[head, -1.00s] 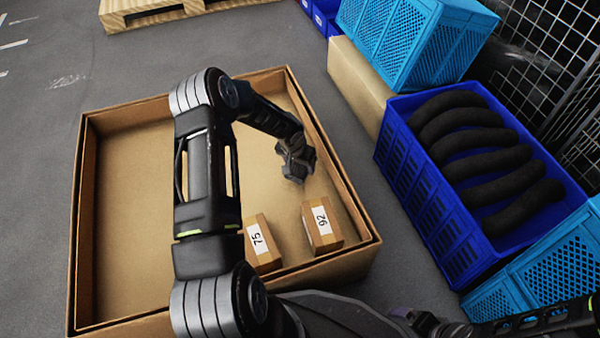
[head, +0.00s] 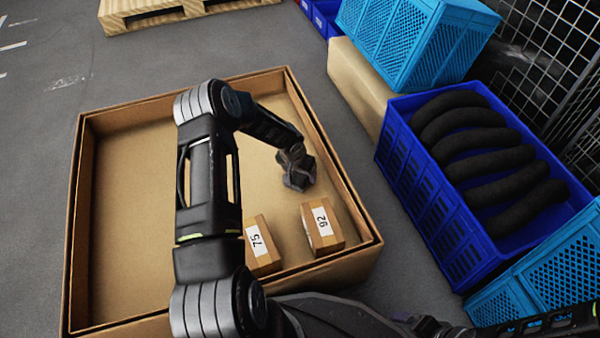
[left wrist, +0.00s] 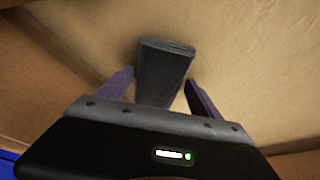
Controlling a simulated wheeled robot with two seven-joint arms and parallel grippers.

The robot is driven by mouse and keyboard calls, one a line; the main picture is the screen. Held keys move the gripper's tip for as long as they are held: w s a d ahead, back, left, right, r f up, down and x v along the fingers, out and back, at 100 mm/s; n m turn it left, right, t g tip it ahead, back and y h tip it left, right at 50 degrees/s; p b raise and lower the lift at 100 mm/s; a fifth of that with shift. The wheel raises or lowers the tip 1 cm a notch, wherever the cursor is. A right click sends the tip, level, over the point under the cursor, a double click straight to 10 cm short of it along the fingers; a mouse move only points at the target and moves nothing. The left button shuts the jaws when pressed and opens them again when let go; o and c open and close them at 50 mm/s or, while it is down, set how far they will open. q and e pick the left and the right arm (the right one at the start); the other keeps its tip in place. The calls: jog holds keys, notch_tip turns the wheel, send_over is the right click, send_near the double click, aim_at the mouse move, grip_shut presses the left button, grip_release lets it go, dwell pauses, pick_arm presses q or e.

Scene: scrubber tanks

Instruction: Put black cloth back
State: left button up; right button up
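The black cloth (left wrist: 165,72) shows in the left wrist view as a dark grey, folded, block-like piece between my left gripper's two purple fingers (left wrist: 160,78). Narrow gaps show beside it, so the fingers look open around it. Its lower end is close to the palm. In the head view my left gripper (head: 297,172) is low inside the large cardboard box (head: 130,210), toward its right side. There the cloth and fingers merge into one dark shape. What looks like my right gripper (head: 425,324) is at the bottom edge, its fingers unclear.
Two small cartons, labelled 75 (head: 262,246) and 92 (head: 322,228), stand in the box's near right corner. To the right, a blue crate (head: 420,200) holds several black rolls. Light blue crates (head: 400,40) and a wire mesh rack (head: 550,70) are beyond. Floor to the left is clear.

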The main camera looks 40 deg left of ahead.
pick_arm(q)
jog(key=shift+o, duration=0.9)
jog(key=shift+r, duration=0.15)
jog(key=shift+r+p, duration=0.25)
jog(key=shift+p, duration=0.05)
jog(key=p+v, duration=0.4)
jog(key=v, duration=0.7)
jog(key=shift+r+p, duration=0.25)
jog(key=shift+p, duration=0.05)
jog(key=shift+s+d, duration=0.1)
jog(key=shift+s, duration=0.05)
